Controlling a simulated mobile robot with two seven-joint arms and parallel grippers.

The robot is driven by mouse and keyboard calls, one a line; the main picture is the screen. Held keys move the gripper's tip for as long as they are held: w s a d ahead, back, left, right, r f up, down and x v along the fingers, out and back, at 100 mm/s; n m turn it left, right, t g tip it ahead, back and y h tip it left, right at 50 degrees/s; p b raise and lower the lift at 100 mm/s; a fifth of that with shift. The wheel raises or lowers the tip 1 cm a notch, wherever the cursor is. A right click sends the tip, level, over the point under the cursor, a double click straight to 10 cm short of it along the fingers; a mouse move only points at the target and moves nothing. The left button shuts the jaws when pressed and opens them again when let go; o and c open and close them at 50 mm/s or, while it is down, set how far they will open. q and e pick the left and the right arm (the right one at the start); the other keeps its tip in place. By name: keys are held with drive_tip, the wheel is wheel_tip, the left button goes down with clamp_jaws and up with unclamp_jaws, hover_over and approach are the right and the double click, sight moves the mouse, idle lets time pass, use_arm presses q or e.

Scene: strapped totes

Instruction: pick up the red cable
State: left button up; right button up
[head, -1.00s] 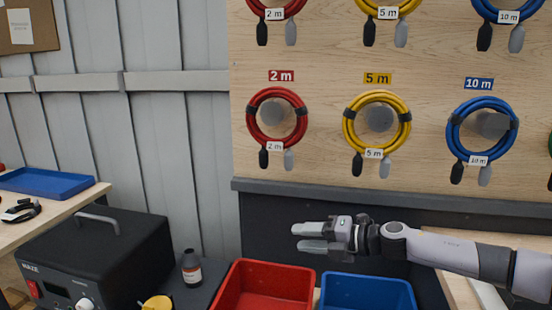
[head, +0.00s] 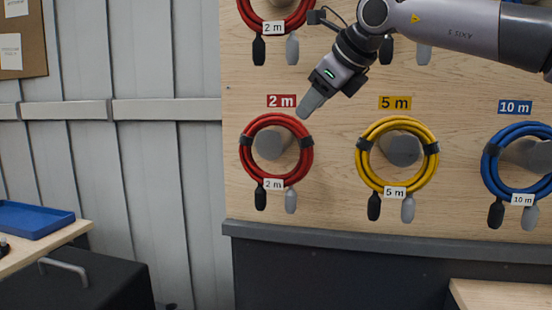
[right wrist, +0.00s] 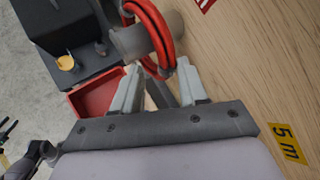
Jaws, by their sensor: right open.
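A coiled red cable (head: 309,152) hangs on a grey peg (head: 270,145) on the wooden board, under the red 2 m sign. Its dark and grey plugs hang below a white 2 m tag. My right gripper (head: 310,106) comes in from the upper right, with its fingertips at the coil's upper right edge. In the right wrist view, the open fingers (right wrist: 159,78) point at the red coil (right wrist: 152,28), part of which shows across the gap between them. I cannot tell whether they touch. A second red coil (head: 284,27) hangs above, cut by the frame. My left gripper is not in view.
A yellow coil (head: 431,140) and a blue coil (head: 487,170) hang to the right on the board. A ledge (head: 330,238) runs below. A blue tray (head: 35,215) lies at left. A red bin (right wrist: 95,101) shows below in the right wrist view.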

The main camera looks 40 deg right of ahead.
sight(294, 122)
drive_tip(key=x, duration=0.3)
drive_tip(key=p+x, duration=0.1)
drive_tip(key=x, duration=0.2)
drive_tip(key=shift+w+r, duration=0.1)
drive_tip(key=shift+w, duration=0.35)
clamp_jaws()
drive_tip(key=shift+r, duration=0.15)
